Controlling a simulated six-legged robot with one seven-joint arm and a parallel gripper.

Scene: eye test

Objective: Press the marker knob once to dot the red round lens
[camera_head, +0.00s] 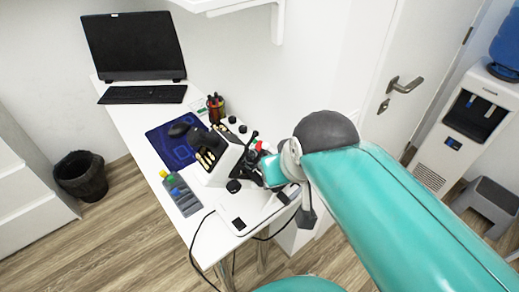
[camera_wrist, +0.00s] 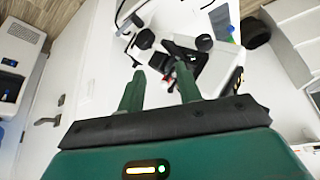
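A white and black instrument (camera_head: 225,165) stands on the desk near its front right end; it also shows in the wrist view (camera_wrist: 222,62). A small red part (camera_head: 263,146) is on its right side, beside black knobs. A small patch of red also shows in the wrist view (camera_wrist: 169,77), between the fingers. I cannot tell which part is the marker knob, nor make out the round lens clearly. My gripper (camera_wrist: 160,68) is open, its two green fingers apart with nothing held between them. In the head view my teal arm hides part of the instrument's right side.
A bin (camera_head: 80,177) stands left on the floor. A door and water dispenser (camera_head: 462,125) are at right.

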